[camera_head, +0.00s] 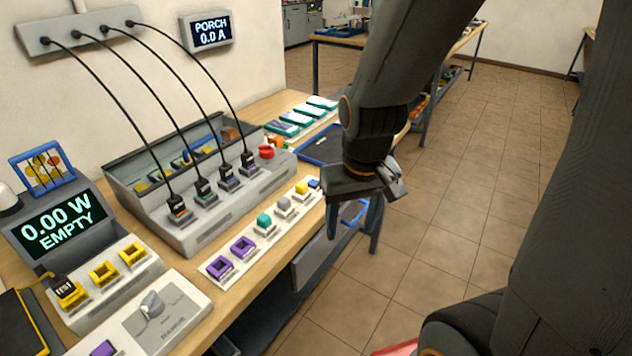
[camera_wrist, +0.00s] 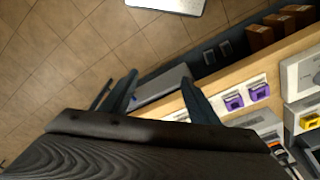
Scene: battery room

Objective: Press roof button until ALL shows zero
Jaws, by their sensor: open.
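A wall display (camera_head: 211,31) reads "PORCH 0.0 A". No display in view reads ALL, and no button carries a label that I can read as roof. A red round button or knob (camera_head: 267,152) sits at the right end of the grey box with plugged cables. My gripper (camera_head: 353,225) is open and empty, pointing down past the front edge of the bench, right of the coloured blocks. Its two fingers also show apart in the wrist view (camera_wrist: 158,92), with the floor and bench edge beyond.
A grey cable box (camera_head: 215,228), a display reading "0.00 W EMPTY" (camera_head: 64,228), a knob panel (camera_head: 160,312) and a white strip (camera_head: 238,273) with purple sockets and coloured blocks crowd the wooden bench. A blue-edged tray (camera_head: 318,150) lies behind my gripper. Tiled floor on the right is open.

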